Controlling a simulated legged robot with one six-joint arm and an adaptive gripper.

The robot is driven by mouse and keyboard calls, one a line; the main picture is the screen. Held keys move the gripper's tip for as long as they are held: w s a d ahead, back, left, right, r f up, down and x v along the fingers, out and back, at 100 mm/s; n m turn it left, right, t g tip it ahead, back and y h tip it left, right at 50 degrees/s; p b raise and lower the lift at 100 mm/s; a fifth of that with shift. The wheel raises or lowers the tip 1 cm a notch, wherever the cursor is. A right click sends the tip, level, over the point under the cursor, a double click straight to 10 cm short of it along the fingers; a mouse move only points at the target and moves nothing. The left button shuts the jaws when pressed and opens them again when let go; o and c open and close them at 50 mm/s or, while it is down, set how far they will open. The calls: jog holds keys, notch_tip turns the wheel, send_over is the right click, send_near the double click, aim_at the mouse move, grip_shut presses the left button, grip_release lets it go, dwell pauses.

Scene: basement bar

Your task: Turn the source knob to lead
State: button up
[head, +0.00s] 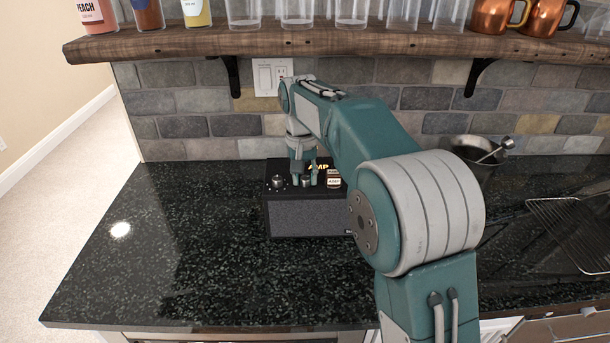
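A black amp (305,220) with a grey grille front stands on the dark counter, near the back wall. Several small knobs sit on its top. One silver knob (278,181) is at the left, and another knob (306,181) is close to my fingers. A pale knob or label piece (334,180) is further right. My gripper (306,176) points down over the amp's top, with its fingers around or just beside the middle knob. I cannot tell whether they touch it. The knob labels are too small to read, and my arm hides the amp's right part.
The black speckled counter (150,260) is clear to the left and in front of the amp. A wooden shelf (300,42) with glasses, bottles and copper mugs hangs above. A dark bucket (478,150) and a wire rack (575,235) are at the right.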

jog(key=shift+o, duration=0.9)
jog(key=shift+a, duration=0.1)
jog(key=shift+r, duration=0.1)
notch_tip(320, 180, up, 12)
jog(key=shift+w+a, duration=0.15)
jog(key=shift+a, duration=0.2)
